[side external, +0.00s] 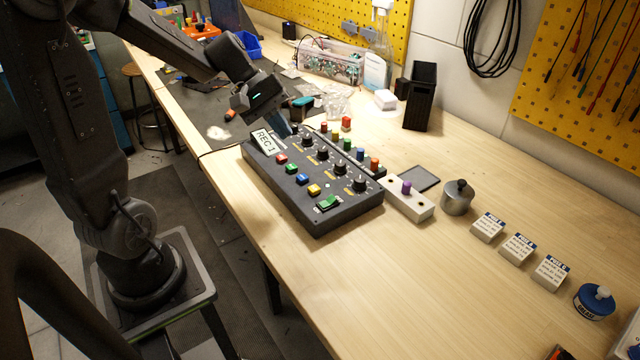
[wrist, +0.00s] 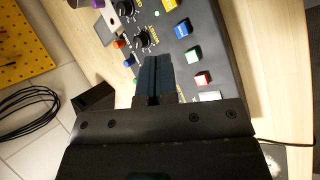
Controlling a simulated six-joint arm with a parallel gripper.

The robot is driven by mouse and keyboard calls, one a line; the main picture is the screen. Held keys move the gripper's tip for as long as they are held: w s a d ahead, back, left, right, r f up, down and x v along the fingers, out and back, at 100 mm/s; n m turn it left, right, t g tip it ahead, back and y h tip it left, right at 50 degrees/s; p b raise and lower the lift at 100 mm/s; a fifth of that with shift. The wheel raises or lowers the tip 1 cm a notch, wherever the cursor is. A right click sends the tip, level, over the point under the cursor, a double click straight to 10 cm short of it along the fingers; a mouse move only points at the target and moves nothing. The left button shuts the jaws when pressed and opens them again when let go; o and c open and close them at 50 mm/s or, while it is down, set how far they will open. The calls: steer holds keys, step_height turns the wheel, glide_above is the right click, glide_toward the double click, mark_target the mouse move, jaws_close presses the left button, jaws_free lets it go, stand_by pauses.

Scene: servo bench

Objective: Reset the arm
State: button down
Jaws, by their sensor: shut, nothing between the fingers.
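I cannot tell whether the fingertips touch the panel.
Coloured pegs (side external: 347,124) stand along the panel's far side. A white block with a purple peg (side external: 406,188), a metal pot (side external: 457,198), several labelled blocks (side external: 518,249) and a blue-lidded jar (side external: 595,301) are to the right. A black bin (side external: 420,97) stands behind.

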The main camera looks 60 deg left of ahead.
steer(key=s+d+r+m+t+y, duration=0.1)
steer(key=s+d+r+m+y, duration=0.4)
steer(key=s+d+m, duration=0.6)
steer(key=shift+s+d+r+m+t+y, duration=0.2)
steer(key=shift+s+m+t+y, duration=0.25)
steer(key=shift+m+y, duration=0.35)
